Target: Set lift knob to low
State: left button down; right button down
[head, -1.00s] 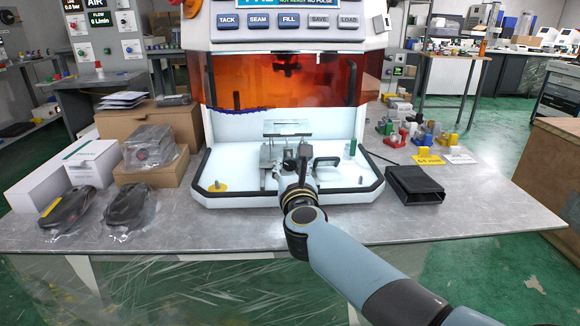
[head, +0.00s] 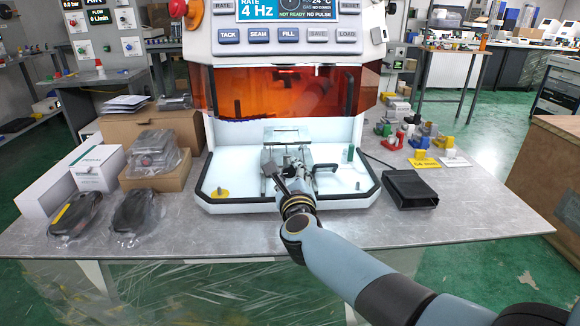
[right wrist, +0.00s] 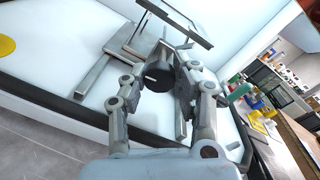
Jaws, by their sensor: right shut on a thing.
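The lift knob (right wrist: 158,74) is a dark round knob with a small pale mark on its face, seen in the right wrist view on the small metal lift stage. My right gripper (right wrist: 166,82) is shut on the knob, one finger on each side. In the head view my right gripper (head: 284,174) reaches into the machine's white bay and hides the knob. The stage's flat top plate (head: 287,132) stands behind it. I cannot read any low marking. My left gripper is not in view.
The white machine tray (head: 230,201) has a black front edge. The orange shield (head: 230,92) hangs above. A black box (head: 398,188) stands right of the machine.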

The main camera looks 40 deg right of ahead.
jog(key=n+p, duration=0.2)
jog(key=n, duration=0.2)
jog(key=shift+r, duration=0.15)
jog(key=n+p, duration=0.2)
jog(key=n, duration=0.2)
jog(key=shift+n+g+p, duration=0.3)
jog(key=shift+p, duration=0.1)
jog(key=n+p, duration=0.1)
jog(key=n, duration=0.2)
jog(key=shift+h, duration=0.3)
jog(key=shift+a+n+p, duration=0.1)
jog(key=shift+n+p, duration=0.55)
jog(key=shift+n, duration=1.35)
jog(key=c, duration=1)
grip_release()
jog(key=shift+h, duration=0.3)
jog(key=v, duration=1.2)
jog(key=shift+r, duration=0.1)
